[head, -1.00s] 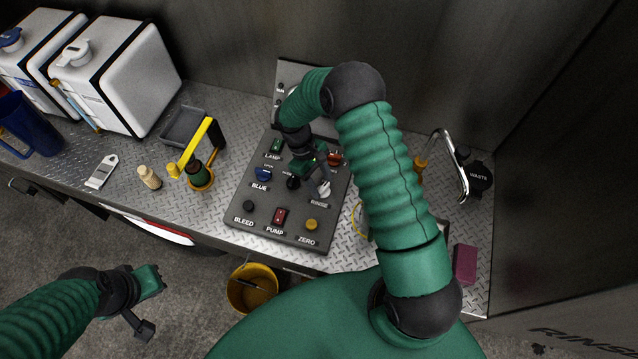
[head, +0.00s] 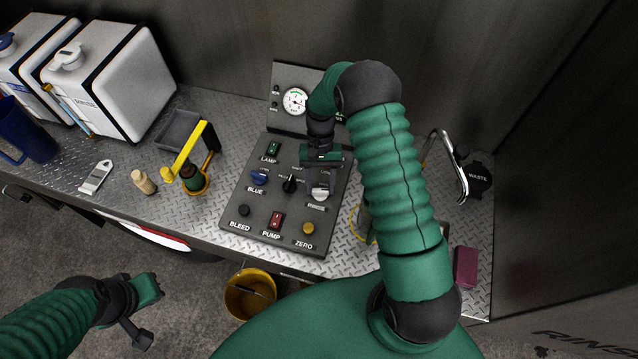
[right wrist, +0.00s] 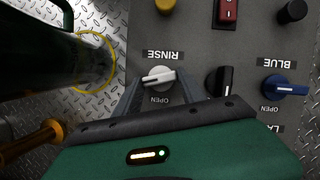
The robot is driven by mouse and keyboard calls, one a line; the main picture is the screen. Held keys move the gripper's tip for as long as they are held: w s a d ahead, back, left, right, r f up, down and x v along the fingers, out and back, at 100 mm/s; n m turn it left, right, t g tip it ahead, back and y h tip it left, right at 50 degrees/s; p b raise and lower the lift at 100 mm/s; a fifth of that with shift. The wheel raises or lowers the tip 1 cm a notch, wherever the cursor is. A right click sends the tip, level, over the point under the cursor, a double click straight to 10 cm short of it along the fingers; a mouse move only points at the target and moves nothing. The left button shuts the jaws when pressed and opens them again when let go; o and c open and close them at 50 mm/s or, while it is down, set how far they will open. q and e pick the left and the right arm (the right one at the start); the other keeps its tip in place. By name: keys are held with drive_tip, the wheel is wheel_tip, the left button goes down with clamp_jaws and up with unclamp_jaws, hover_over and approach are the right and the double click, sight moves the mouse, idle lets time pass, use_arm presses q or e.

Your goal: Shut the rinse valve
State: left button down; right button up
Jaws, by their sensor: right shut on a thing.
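The rinse valve is a pale grey knob (head: 319,195) on the dark control panel (head: 250,226), just above its RINSE label. My right gripper (head: 320,184) reaches down over it from behind and is shut on it. In the right wrist view the knob (right wrist: 158,77) sits between the fingertips (right wrist: 160,97), its bar lying nearly level with a slight tilt. The word OPEN shows upside down below it there. My left gripper (head: 148,306) is open and empty, low at the left, off the counter.
A black knob (head: 290,185) and the blue knob (head: 259,177) are left of the rinse knob. The pump switch (head: 276,220) and yellow zero button (head: 308,228) are nearer. A gauge (head: 294,101) stands behind. A curved tap (head: 456,170) is at right.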

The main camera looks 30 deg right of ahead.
drive_tip(key=shift+s+f+m+t+y, duration=0.1)
drive_tip(key=shift+s+m+t+y, duration=0.1)
drive_tip(key=shift+m, duration=0.6)
drive_tip(key=shift+s+m+t+y, duration=0.1)
drive_tip(key=shift+m+t+y, duration=0.1)
drive_tip(key=shift+m, duration=0.6)
drive_tip(key=o, duration=1.4)
drive_tip(key=shift+a, duration=0.1)
drive_tip(key=shift+c, duration=0.2)
drive_tip(key=shift+w+r, duration=0.2)
drive_tip(key=shift+r, duration=0.05)
drive_tip(key=b+v, duration=0.3)
drive_tip(key=v, duration=1.3)
drive_tip(key=shift+d+r, duration=0.2)
drive_tip(key=shift+d, duration=0.05)
drive_tip(key=shift+s, duration=0.1)
